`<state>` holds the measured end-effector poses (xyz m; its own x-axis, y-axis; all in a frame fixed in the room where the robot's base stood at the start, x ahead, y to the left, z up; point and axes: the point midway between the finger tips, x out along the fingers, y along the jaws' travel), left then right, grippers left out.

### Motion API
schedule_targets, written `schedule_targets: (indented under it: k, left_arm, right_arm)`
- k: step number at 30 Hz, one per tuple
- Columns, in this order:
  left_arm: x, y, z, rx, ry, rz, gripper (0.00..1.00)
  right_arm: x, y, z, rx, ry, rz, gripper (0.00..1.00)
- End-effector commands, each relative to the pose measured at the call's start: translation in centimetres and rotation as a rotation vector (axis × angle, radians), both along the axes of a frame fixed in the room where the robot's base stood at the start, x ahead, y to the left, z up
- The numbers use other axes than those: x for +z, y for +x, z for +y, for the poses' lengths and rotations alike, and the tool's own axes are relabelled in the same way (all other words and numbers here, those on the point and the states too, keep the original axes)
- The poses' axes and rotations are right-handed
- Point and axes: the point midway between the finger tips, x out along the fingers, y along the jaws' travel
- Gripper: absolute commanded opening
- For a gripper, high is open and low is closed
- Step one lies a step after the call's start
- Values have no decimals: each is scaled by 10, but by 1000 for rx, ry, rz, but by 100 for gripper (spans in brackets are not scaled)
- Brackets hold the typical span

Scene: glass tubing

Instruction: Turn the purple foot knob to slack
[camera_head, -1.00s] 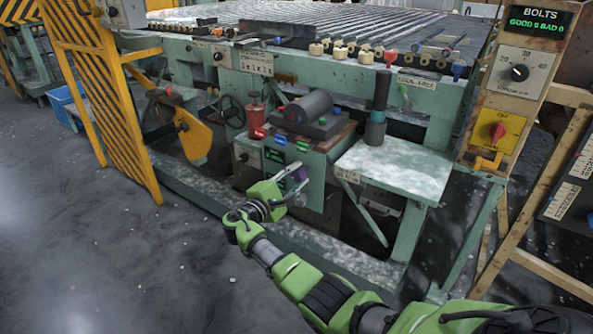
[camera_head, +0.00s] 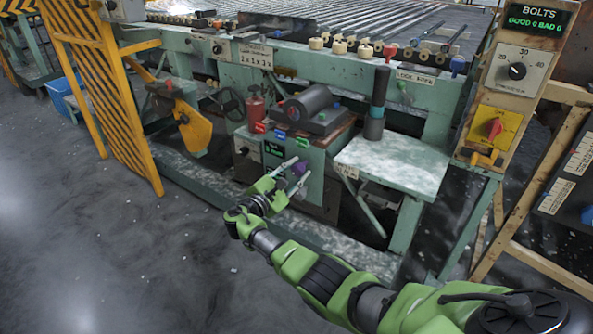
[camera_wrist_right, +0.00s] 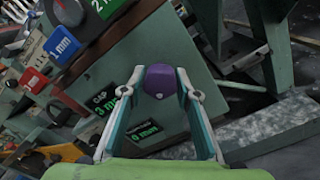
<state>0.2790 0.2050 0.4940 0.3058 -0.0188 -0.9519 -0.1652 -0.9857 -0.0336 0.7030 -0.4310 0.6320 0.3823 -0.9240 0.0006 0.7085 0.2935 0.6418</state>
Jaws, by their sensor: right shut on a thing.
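The purple foot knob (camera_head: 300,168) sits on the front of the green machine housing under the bench. In the right wrist view the knob (camera_wrist_right: 160,80) is a rounded purple cap with a small pale dot. My right gripper (camera_head: 294,170) reaches it from the front, with one finger on either side. The wrist view shows the gripper (camera_wrist_right: 163,90) shut on the knob. Two small displays (camera_wrist_right: 143,130) with green figures are on the panel beside the knob; the lower one seems to read 0 mm. My left gripper is in neither view.
A speckled shelf (camera_head: 393,163) juts out to the right of the housing, bearing a dark upright cylinder (camera_head: 377,103). A control post (camera_head: 506,90) with a dial and red switch stands further right. A yellow striped barrier (camera_head: 103,95) stands left. The floor in front is open.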

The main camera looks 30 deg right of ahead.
Motion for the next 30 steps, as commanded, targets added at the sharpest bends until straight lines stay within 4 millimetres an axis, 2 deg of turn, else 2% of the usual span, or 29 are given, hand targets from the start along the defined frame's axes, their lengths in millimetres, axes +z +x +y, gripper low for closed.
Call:
schedule_targets:
  k: [6,7,8,9,20,23,30]
  left_arm:
    - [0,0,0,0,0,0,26]
    - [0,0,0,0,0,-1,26]
    - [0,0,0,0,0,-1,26]
    - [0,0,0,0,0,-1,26]
    - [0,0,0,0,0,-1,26]
    - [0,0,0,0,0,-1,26]
    - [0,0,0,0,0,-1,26]
  right_arm:
    - [3,2,-1,4,-3,-5,8]
    - [3,2,-1,4,-3,-5,35]
    - [3,2,0,4,-3,-5,42]
    - [3,2,0,4,-3,-5,46]
    - [1,0,3,2,0,-3,46]
    - [-1,-4,13,4,0,-2,46]
    - [-1,-23,59,4,3,-2,46]
